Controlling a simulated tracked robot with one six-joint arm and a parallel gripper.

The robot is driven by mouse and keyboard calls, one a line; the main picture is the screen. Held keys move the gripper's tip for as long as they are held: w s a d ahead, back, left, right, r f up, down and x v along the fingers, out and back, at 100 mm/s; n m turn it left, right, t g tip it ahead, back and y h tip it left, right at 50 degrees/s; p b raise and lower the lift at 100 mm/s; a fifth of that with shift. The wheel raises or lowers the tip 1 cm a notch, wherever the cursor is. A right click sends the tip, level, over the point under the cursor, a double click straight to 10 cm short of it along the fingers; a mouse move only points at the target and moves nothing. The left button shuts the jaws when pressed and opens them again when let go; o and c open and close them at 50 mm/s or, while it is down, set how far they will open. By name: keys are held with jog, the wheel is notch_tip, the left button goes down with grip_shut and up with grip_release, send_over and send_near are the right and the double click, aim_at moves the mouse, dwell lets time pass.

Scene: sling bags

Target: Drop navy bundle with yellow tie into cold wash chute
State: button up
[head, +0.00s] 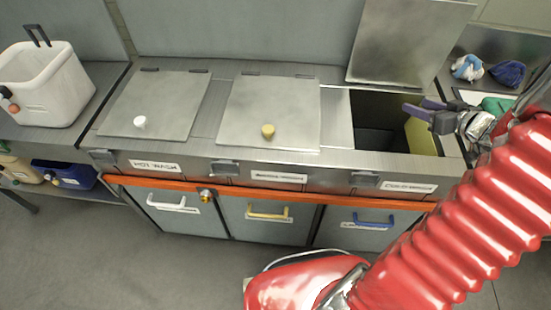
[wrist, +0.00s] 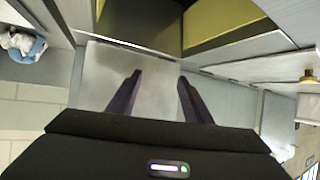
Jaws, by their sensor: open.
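My gripper (head: 416,105) is open over the right side of the cold wash chute (head: 370,108), with nothing seen between its fingers. Its spread fingers also show in the wrist view (wrist: 159,79). The chute's steel lid (head: 411,40) stands raised at the back; a yellow panel shows inside the opening. A navy bundle (head: 508,73) lies on the counter at the right; no yellow tie can be made out on it. A white bundle with a blue tie (head: 467,67) lies beside it. The chute floor is mostly hidden.
A green bundle (head: 497,105) lies near my arm on the right counter. The hot wash lid (head: 157,103) and the middle lid (head: 270,110) are shut. A white basket (head: 45,84) stands at the left. An orange rail (head: 262,190) runs along the front.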

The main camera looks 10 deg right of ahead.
jog(key=v, duration=0.7)
jog(key=shift+s, duration=0.2)
dwell(0.6)
jog(key=s+d+f+m+g+h, duration=0.1)
jog(key=s+d+m+g+h, duration=0.1)
jog(key=s+d+g+h, duration=0.3)
jog(key=s+d+m+h, duration=0.2)
jog(key=d+h, duration=0.2)
jog(key=d, duration=0.3)
jog(key=s+a+r+n+y, duration=0.1)
jog(key=a+r+y, duration=0.1)
jog(key=a, duration=1.4)
jog(key=s+a+r+n+g+y, duration=0.1)
jog(key=a+r+y, duration=0.2)
jog(key=a, duration=1.3)
jog(key=s+a+r+y, duration=0.1)
jog(key=a+r+y, duration=0.1)
jog(key=a, duration=1.5)
jog(key=shift+s+r+n+g+y, duration=0.3)
jog(key=shift+s+r+n+y, duration=0.1)
jog(key=shift+r, duration=0.1)
